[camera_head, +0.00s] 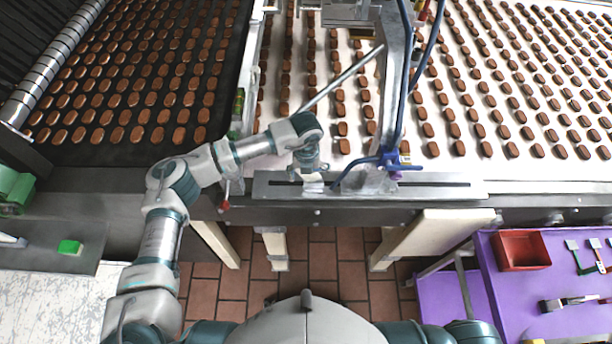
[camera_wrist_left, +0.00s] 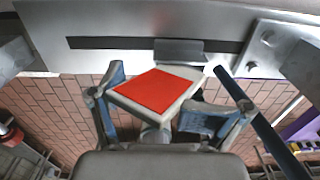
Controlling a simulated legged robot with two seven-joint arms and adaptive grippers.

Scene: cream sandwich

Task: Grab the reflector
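The reflector (camera_wrist_left: 155,91) is a small pale plate with a red square face, seen tilted in the left wrist view. In the head view a small pale piece (camera_head: 313,182) under my left gripper, at the conveyor's front rail, may be the same thing. My left gripper (camera_head: 308,168) is above the rail. In the left wrist view its fingers (camera_wrist_left: 168,75) stand wide apart, one on each side of the reflector. The reflector overlaps part of the fingers, so firm contact is unclear. My right gripper is not in view.
A metal bracket with a blue clamp (camera_head: 385,161) stands just right of my left gripper. Conveyors with rows of brown biscuits (camera_head: 500,120) lie behind. A purple table (camera_head: 560,290) at right holds a red bin (camera_head: 521,250) and tools. A green block (camera_head: 70,247) lies at left.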

